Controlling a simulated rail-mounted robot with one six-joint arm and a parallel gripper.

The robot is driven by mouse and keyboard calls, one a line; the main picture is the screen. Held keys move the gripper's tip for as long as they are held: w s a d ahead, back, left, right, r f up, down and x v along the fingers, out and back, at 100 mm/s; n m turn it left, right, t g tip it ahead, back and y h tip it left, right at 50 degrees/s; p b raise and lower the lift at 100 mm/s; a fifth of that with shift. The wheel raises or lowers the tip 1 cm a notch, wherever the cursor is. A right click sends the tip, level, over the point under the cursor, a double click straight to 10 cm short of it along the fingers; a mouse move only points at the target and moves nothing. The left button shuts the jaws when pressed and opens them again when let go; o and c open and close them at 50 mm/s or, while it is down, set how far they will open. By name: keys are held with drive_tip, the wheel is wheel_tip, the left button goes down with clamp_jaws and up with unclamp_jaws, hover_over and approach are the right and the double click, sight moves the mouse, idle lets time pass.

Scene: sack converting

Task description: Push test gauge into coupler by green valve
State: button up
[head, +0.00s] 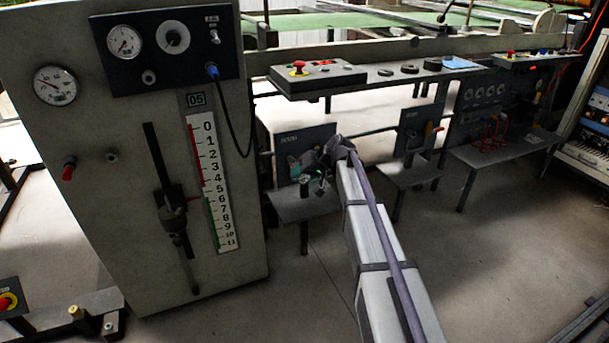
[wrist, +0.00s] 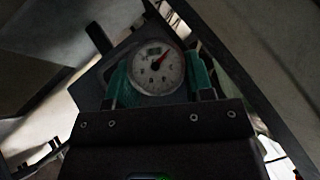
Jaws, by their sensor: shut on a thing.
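The test gauge (wrist: 157,70) has a round white dial with a red pointer and a small dark display. In the wrist view it sits between the two teal fingers of my gripper (wrist: 159,82), which is shut on it. In the head view my gripper (head: 312,172) is small and dark at the end of my arm, over the small grey shelf below a dark panel (head: 304,139). The coupler and the green valve cannot be made out. Whether the gauge touches a coupler cannot be told.
A tall grey cabinet (head: 110,220) with dials and a numbered scale (head: 211,180) stands at the left. The small shelf (head: 290,212) lies below my gripper. Another small station (head: 412,175) and a dark panel with red loops (head: 492,132) stand to the right. Open floor lies in front.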

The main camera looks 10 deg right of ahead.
drive_tip(key=shift+w+a, duration=0.1)
drive_tip(key=shift+w, duration=0.3)
drive_tip(key=shift+s, duration=0.15)
drive_tip(key=shift+s+d, duration=0.2)
drive_tip(key=shift+s, duration=0.5)
drive_tip(key=shift+w+a, duration=0.15)
drive_tip(key=shift+w, duration=0.65)
idle(1.4)
drive_tip(key=shift+s, duration=0.85)
drive_tip(key=shift+w, duration=0.95)
idle(0.8)
drive_tip(key=shift+s, duration=0.15)
drive_tip(key=shift+s+r, duration=0.1)
drive_tip(key=shift+s, duration=0.65)
